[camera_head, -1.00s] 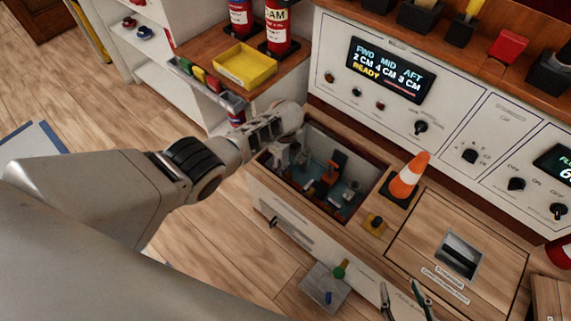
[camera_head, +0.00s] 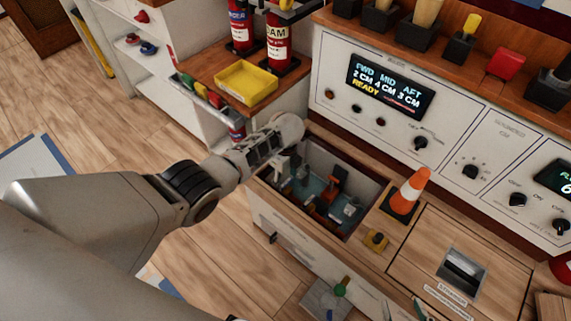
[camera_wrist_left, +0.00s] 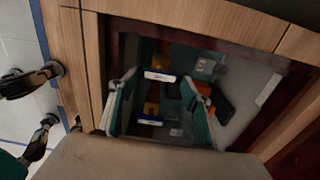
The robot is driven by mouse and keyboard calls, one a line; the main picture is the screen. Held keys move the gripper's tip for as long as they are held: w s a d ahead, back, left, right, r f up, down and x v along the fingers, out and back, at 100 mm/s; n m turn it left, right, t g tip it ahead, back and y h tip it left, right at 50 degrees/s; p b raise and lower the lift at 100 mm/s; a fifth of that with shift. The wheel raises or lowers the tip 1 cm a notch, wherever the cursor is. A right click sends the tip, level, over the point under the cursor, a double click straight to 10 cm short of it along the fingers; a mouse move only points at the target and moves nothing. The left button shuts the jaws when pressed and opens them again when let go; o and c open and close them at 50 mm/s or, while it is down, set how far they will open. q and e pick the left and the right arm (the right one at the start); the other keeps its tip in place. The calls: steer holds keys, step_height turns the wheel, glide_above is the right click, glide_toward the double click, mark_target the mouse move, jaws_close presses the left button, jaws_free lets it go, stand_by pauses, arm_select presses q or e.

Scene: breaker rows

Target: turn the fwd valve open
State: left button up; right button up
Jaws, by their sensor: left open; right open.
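My left gripper (camera_head: 288,178) reaches down into the left end of an open compartment (camera_head: 376,178). In the left wrist view its two green-and-grey fingers (camera_wrist_left: 161,80) are spread apart. Between and beyond them are yellow-orange fittings (camera_wrist_left: 152,106) with white labels (camera_wrist_left: 159,75) too small to read. I cannot tell which fitting is the fwd valve, how it is turned, or whether a finger touches it. An orange part with a black piece (camera_wrist_left: 222,104) lies right of the fingers. My right gripper (camera_head: 404,309) is open at the bottom edge, mostly cut off.
An orange cone (camera_head: 411,190) and a yellow block with a dark knob (camera_head: 376,240) stand right of the opening. A wooden lid (camera_head: 432,243) lies farther right. A yellow tray (camera_head: 246,81) is behind my left arm. The panel display (camera_head: 390,87) reads FWD 2, MID 4, AFT 3 CM, READY.

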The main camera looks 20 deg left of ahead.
mark_target(285, 183)
arm_select(q)
step_height(285, 183, up, 10)
steer(key=shift+r, duration=0.2)
steer(key=shift+a, duration=0.1)
stand_by(0.6)
